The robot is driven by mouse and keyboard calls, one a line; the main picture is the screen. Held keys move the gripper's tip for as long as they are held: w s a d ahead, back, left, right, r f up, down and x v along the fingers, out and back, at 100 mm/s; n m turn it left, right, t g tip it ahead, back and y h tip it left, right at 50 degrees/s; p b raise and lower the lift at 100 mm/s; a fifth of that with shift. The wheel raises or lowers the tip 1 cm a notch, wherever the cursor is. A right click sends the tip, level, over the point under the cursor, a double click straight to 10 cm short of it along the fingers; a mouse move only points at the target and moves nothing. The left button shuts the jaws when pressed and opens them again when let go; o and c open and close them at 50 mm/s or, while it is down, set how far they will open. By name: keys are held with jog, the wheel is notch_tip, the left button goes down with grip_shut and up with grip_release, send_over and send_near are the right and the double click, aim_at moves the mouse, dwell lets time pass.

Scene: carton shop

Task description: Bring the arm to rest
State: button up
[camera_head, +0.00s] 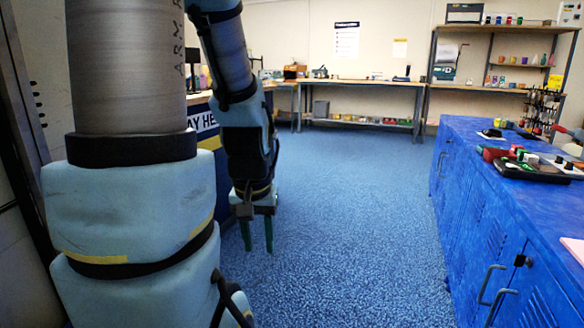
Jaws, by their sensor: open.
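My gripper (257,236) hangs pointing down over the blue floor, left of the middle of the head view. Its two green fingers are apart, with only floor showing between them. My arm's links fill the left of the view, a large one close to the camera and a bent section leading down to the gripper. The gripper touches nothing that I can see.
A blue cabinet (490,205) with a tray (535,170) of small items runs along the right. A counter with a partly hidden sign (203,121) stands behind my arm. A workbench (362,83) and a shelf unit (490,88) line the back. The middle floor (350,220) is clear.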

notch_tip(320, 180, up, 21)
jog(key=p, duration=1.9)
jog(key=shift+f, duration=0.1)
